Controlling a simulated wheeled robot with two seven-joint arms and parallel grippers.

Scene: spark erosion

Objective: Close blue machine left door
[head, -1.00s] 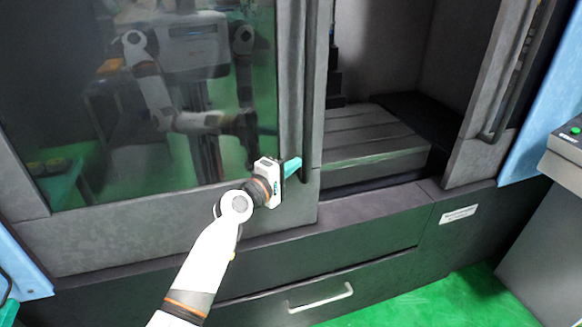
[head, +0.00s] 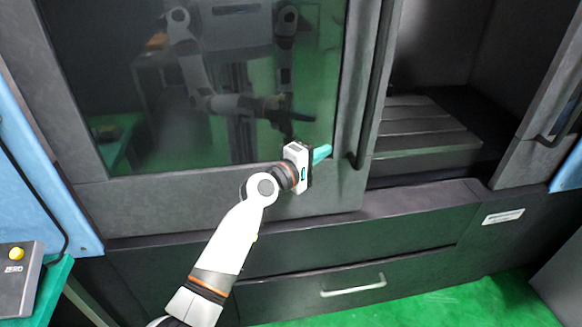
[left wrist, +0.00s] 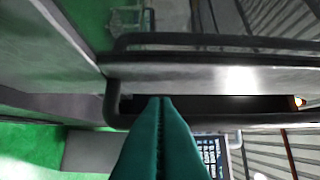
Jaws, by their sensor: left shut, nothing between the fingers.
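The blue machine's left door (head: 230,206) is a grey frame around a dark glass pane. It stands partly open, with a gap between it and the right door (head: 512,160). Its dark vertical handle (head: 373,90) runs along its right edge. My left gripper (head: 321,154) has teal fingers, shut and empty, left of the handle's lower end. In the left wrist view the shut fingers (left wrist: 160,100) reach close to the bent end of the handle (left wrist: 113,103); I cannot tell whether they touch. My right gripper is out of view.
The open gap shows a stepped grey bed (head: 420,125) inside the machine. Below the doors is a drawer with a pale handle (head: 352,286). Blue side panels flank the machine. A grey box with a yellow button (head: 16,254) stands at the lower left. Green floor lies in front.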

